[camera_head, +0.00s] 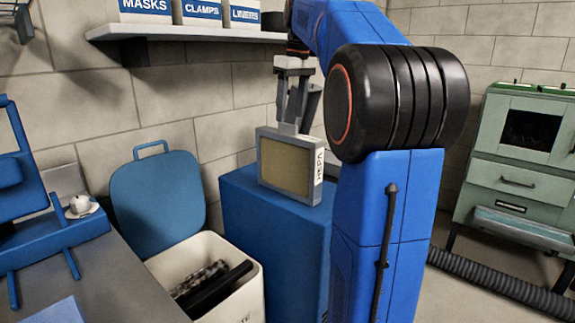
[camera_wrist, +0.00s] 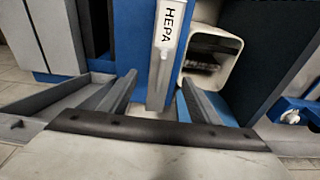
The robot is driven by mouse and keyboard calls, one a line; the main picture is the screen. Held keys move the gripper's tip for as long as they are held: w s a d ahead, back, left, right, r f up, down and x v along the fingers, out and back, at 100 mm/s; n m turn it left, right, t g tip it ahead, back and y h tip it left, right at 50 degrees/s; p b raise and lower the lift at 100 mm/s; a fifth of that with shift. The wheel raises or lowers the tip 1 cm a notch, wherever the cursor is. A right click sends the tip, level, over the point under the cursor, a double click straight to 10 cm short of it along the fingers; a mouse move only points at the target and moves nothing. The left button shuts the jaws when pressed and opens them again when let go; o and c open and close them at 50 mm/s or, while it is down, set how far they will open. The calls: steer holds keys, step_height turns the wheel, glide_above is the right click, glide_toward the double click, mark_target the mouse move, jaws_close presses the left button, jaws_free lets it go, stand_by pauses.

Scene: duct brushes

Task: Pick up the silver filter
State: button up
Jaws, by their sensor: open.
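The silver filter (camera_head: 288,167) stands upright on top of a blue cabinet in the head view. It has a grey metal frame, a tan panel and a white HEPA label on its right side. In the wrist view its narrow labelled edge (camera_wrist: 163,60) points toward the gripper, between the two fingers. My gripper (camera_head: 290,122) is open and points down at the filter's top edge in the head view. The wrist view shows my gripper (camera_wrist: 159,80) with a finger on each side of the filter and visible gaps. Whether the fingertips overlap the frame is hard to tell.
The blue cabinet (camera_head: 272,250) has little free room around the filter. A white bin (camera_head: 228,272) with its blue lid open and dark brushes inside stands left of it. A shelf (camera_head: 190,33) with labelled boxes is above. A green cabinet (camera_head: 530,190) and ribbed hose (camera_head: 490,285) are at right.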

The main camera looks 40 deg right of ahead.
mark_target(286, 144)
steer(key=f, duration=0.3)
steer(key=w+f, duration=0.1)
steer(key=f, duration=0.7)
steer(key=shift+w+a+f, duration=0.15)
steer(key=shift+w+a, duration=0.1)
steer(key=shift+w, duration=0.1)
steer(key=shift+c, duration=0.3)
jaws_close()
